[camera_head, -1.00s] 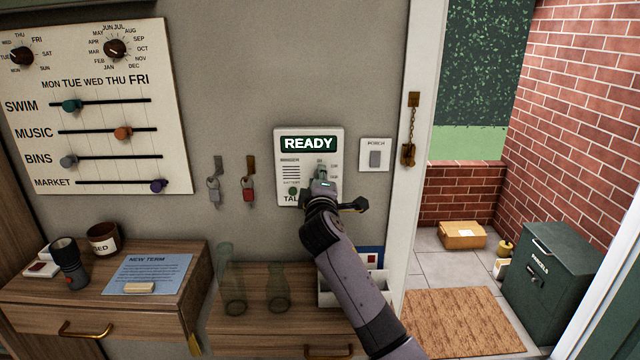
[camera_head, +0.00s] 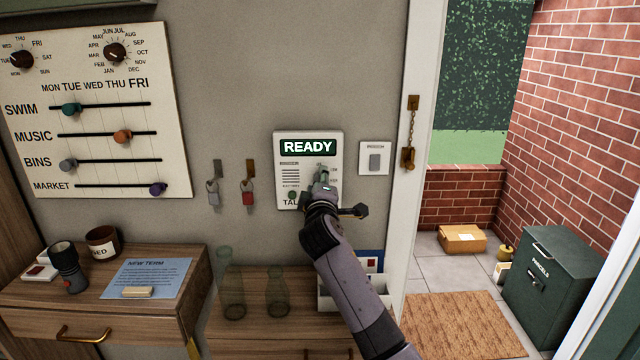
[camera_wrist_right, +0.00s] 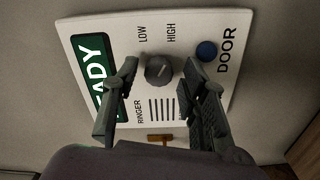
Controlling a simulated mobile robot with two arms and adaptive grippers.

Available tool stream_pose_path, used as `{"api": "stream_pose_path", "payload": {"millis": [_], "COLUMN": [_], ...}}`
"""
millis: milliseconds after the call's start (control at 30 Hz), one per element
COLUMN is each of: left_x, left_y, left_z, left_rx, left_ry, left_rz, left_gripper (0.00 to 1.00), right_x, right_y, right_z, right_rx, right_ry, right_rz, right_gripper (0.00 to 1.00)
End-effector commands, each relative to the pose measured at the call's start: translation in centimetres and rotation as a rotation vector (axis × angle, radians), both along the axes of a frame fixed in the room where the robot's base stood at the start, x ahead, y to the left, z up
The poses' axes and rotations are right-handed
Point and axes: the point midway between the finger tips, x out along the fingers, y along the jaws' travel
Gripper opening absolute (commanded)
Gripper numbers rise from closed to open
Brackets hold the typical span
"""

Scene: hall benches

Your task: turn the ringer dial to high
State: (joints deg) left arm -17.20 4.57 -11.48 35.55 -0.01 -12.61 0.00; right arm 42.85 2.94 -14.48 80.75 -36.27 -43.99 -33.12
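The white door panel (camera_head: 284,202) hangs on the wall and shows a green READY display (camera_head: 308,147). In the right wrist view the grey ringer dial (camera_wrist_right: 159,70) sits on this panel (camera_wrist_right: 75,24), near the words LOW and HIGH. A pale mark on the dial slants toward the HIGH side, but its exact setting is hard to read. My right gripper (camera_head: 321,178) is in front of the panel and covers the dial in the head view. In the wrist view its fingers (camera_wrist_right: 158,80) are apart, one on each side of the dial, with visible gaps. My left gripper is out of view.
A porch switch (camera_head: 375,158) is just right of the panel. Keys (camera_head: 248,190) hang on hooks to its left. Below stand glass vases (camera_head: 231,290) and a white tray (camera_head: 325,300) on the bench. A blue button (camera_wrist_right: 206,51) is near the right finger.

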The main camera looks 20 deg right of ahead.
Motion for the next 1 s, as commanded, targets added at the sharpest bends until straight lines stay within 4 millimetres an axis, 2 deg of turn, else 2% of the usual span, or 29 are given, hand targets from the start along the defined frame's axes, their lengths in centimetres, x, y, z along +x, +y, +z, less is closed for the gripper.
{"api": "stream_pose_path", "payload": {"millis": [333, 467, 1000], "left_x": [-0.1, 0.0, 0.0], "left_y": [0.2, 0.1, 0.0], "left_z": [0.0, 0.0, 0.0], "left_rx": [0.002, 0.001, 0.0], "left_ry": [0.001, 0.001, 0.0], "left_rz": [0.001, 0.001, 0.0], "left_gripper": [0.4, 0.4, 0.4], "right_x": [-0.1, -0.9, -10.0], "right_y": [0.0, 0.3, 3.0], "right_z": [0.1, 0.1, 0.0], "right_rx": [-0.002, -0.001, 0.0], "right_ry": [-0.002, -0.002, -0.001], "right_rz": [0.0, 0.001, 0.003], "right_gripper": [0.44, 0.44, 0.44]}}
